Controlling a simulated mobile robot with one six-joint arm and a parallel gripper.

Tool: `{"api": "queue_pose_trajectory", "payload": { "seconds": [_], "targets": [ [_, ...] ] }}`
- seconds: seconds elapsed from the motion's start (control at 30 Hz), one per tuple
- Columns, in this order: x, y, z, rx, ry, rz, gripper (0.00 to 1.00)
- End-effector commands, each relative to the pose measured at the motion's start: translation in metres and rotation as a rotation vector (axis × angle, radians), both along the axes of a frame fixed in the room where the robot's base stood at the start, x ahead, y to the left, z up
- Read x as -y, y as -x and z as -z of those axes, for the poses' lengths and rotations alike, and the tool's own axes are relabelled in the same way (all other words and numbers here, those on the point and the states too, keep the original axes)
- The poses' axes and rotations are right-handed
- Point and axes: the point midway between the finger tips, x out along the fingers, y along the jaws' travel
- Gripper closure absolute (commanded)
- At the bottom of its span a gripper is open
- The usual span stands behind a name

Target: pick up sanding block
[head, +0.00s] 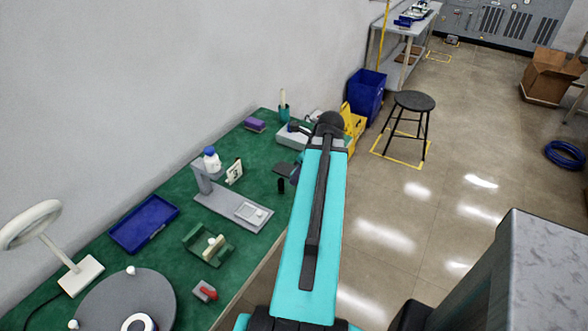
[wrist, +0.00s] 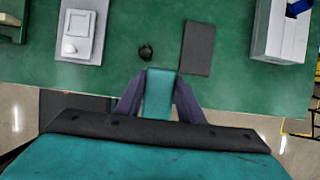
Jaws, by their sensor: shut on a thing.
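The sanding block (wrist: 158,96) appears as a small teal block in the wrist view. It sits between the two dark fingers of my gripper (wrist: 157,82), which is shut on it. The block and fingers show against the front edge of the green bench top (wrist: 100,78). How high the block is above the bench, I cannot tell.
A dark flat pad (wrist: 198,47) and a small black round thing (wrist: 145,51) lie just beyond the gripper. A grey box (wrist: 282,30) is at right, a grey stand base (wrist: 80,37) at left. A blue tray (head: 144,224) and purple block (head: 254,125) also lie on the bench.

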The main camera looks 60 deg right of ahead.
Motion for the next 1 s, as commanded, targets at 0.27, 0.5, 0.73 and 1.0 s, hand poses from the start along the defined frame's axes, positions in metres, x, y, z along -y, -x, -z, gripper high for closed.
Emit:
{"api": "queue_pose_trajectory", "payload": {
  "seconds": [0.27,0.5,0.73,1.0],
  "targets": [
    [-0.009,0.014,0.002,0.002,0.003,0.0,0.88],
    [-0.015,0.021,0.0,0.001,0.001,-0.001,0.88],
    [-0.018,0.025,-0.002,0.0,0.0,-0.001,0.88],
    [-0.017,0.025,-0.003,0.0,-0.001,-0.002,0.88]
  ]
}}
